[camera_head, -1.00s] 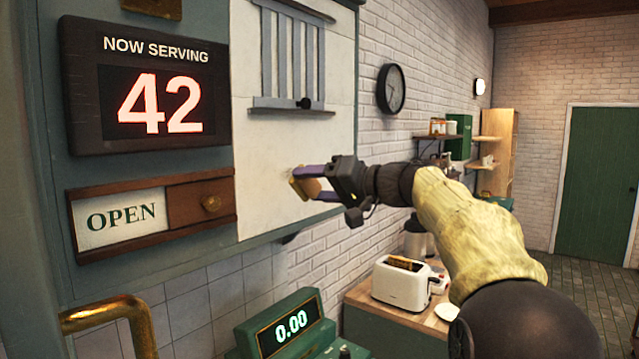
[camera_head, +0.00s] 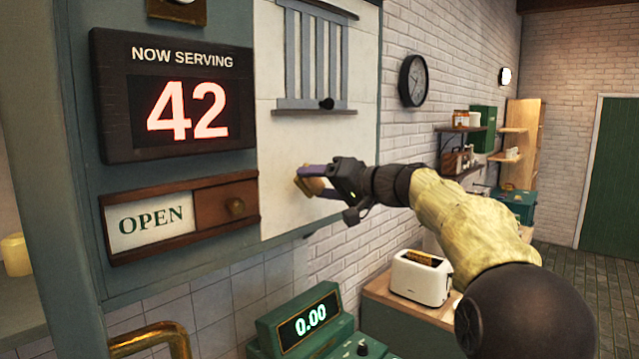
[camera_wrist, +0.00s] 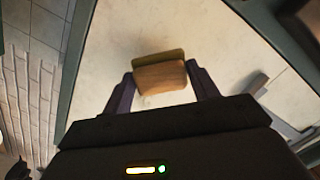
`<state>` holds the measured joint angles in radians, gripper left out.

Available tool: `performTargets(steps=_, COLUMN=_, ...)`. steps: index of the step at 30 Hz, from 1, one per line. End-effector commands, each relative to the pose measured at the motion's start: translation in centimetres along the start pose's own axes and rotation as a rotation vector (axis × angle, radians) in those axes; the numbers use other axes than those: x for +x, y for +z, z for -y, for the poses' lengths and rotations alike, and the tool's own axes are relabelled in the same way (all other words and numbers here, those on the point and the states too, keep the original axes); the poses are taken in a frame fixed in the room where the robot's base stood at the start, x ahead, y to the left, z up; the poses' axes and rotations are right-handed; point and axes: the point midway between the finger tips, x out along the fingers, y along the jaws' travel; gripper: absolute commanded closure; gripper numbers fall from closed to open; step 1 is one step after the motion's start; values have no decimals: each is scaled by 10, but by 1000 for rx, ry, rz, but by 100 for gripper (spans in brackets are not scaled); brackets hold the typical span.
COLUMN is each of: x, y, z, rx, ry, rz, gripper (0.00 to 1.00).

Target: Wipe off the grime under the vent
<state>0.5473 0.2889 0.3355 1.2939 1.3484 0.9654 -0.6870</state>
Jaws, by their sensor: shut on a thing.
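My gripper (camera_head: 322,183) is shut on a tan sponge-like block (camera_head: 309,184) and holds it against or very close to the pale panel (camera_head: 285,222) below the vent. The vent (camera_head: 317,60) is a grey-blue barred frame with a dark knob at its lower edge. In the wrist view the block (camera_wrist: 160,74) sits between the two purple fingers, with a brown body and an olive layer on its far side. Faint smudging shows on the pale panel (camera_wrist: 120,50) near the block; I cannot tell how much grime lies behind it.
A "NOW SERVING 42" sign (camera_head: 180,95) and an OPEN slider sign (camera_head: 180,215) are left of the panel. A green register (camera_head: 300,318) and a white toaster (camera_head: 421,277) stand below. A clock (camera_head: 412,80) hangs on the brick wall.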

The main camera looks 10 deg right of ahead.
Motion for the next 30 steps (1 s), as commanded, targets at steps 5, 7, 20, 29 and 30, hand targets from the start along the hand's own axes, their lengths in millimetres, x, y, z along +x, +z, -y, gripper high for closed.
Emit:
performTargets(steps=5, x=0, y=0, z=0, rx=0, ry=0, rz=0, gripper=59)
performTargets(steps=7, x=0, y=0, z=0, rx=0, ry=0, rz=0, gripper=59)
performTargets(steps=20, x=7, y=-1, z=0, rx=0, ry=-1, rz=1, gripper=59)
performTargets(steps=29, x=12, y=-2, z=0, rx=0, ry=-1, rz=0, gripper=59)
performTargets(steps=30, x=13, y=-2, z=0, rx=0, ry=-1, rz=0, gripper=59)
